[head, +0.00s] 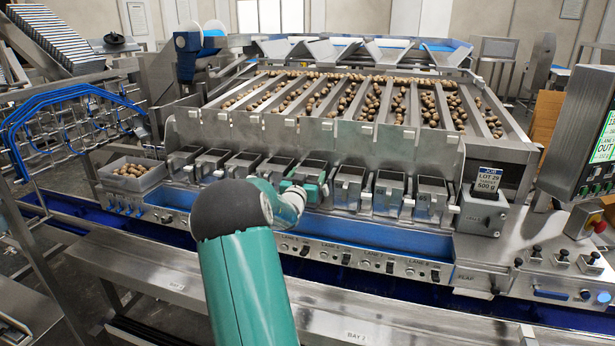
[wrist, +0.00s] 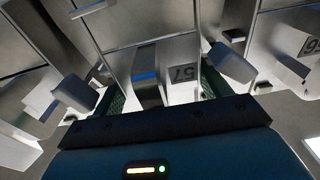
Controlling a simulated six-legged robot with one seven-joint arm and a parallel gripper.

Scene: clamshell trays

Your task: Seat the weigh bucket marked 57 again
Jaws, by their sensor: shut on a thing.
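The weigh bucket marked 57 (wrist: 182,50) is a grey steel box, and its number label faces the camera in the wrist view. It also shows in the head view (head: 312,170), in the row of buckets below the feed channels, partly hidden by my arm. My gripper (wrist: 160,95) is shut on the bucket's front, with a green-padded finger on each side. In the head view my gripper (head: 306,186) shows green at the bucket, right of my wrist. I cannot tell whether the bucket sits fully on its hangers.
Several like buckets (head: 388,192) hang close on both sides. Potato-filled channels (head: 370,100) lie behind. A blue trough (head: 380,232) and a control panel with knobs (head: 390,262) run below. A grey tub of potatoes (head: 133,183) stands left; a weight display (head: 487,180) stands right.

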